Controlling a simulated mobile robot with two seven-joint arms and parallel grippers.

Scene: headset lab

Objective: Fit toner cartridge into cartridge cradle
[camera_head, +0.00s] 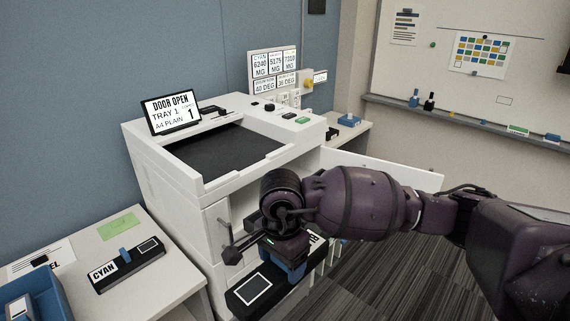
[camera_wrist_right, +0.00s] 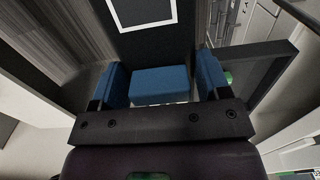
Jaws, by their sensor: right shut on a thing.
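My right gripper (camera_head: 287,258) is at the front of the white printer (camera_head: 170,170), over a black toner cartridge (camera_head: 250,288) with a white-framed square label. It is shut on the cartridge's blue handle, which shows between the blue finger pads (camera_wrist_right: 163,85) in the right wrist view. The cartridge body (camera_wrist_right: 145,42) also shows there. The cartridge's far end is partly hidden by my right arm. A second black cartridge, marked CYAN (camera_head: 125,264), lies on the left side table. I cannot make out the cradle; my arm covers much of the printer's front opening. My left gripper is not in view.
A grey lever (camera_head: 233,243) sticks out at the printer's front, close left of my gripper. The open white door (camera_head: 385,172) stands to the right. The display (camera_head: 171,110) reads DOOR OPEN. A blue bin (camera_head: 30,290) stands at lower left. Carpeted floor (camera_head: 380,265) is clear at right.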

